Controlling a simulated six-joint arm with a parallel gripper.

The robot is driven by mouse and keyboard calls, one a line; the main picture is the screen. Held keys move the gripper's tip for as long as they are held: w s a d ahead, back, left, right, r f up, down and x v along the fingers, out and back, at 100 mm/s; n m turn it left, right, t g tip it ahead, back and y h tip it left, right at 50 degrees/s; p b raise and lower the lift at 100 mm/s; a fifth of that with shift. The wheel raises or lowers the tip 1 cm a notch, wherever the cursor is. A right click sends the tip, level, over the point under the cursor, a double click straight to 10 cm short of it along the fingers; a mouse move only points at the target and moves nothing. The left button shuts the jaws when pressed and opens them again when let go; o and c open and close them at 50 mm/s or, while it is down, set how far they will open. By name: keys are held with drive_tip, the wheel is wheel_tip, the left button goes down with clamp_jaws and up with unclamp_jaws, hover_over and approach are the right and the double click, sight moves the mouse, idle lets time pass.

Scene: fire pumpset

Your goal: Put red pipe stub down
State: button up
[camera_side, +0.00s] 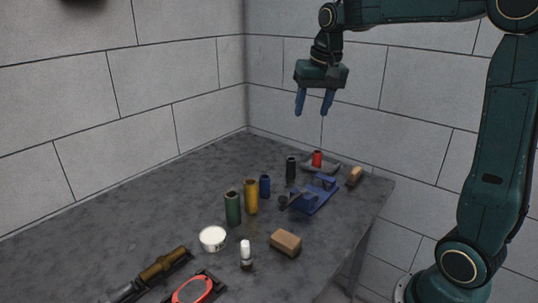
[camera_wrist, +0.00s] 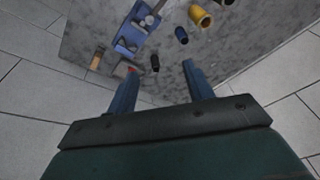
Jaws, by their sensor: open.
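The red pipe stub (camera_side: 317,158) stands upright at the far end of the grey table, on or at a dark grey flat piece (camera_side: 333,168). In the wrist view only a small bit of the red pipe stub (camera_wrist: 131,70) shows beside my left finger, and the rest of it is hidden. My gripper (camera_side: 314,114) is open and empty, with blue fingers pointing down, well above the far part of the table. In the wrist view my gripper (camera_wrist: 158,75) has its two fingers wide apart with nothing between them.
Near the stub are a black cylinder (camera_side: 291,169), a blue tool holder (camera_side: 315,198) and a tan block (camera_side: 354,176). Blue (camera_side: 265,187), yellow (camera_side: 251,197) and green (camera_side: 233,208) cylinders stand in the middle. Walls stand behind.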

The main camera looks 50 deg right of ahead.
drive_tip(key=s+a+f+n+t, duration=0.1)
drive_tip(key=s+a+f+n, duration=0.1)
drive_tip(key=s+a, duration=0.4)
drive_tip(key=s+a+f+n+t, duration=0.2)
drive_tip(key=s+a+n, duration=0.3)
drive_tip(key=s, duration=0.9)
drive_tip(key=shift+s+a+f+y, duration=0.4)
drive_tip(key=shift+a+f, duration=0.1)
drive_tip(key=shift+a, duration=0.35)
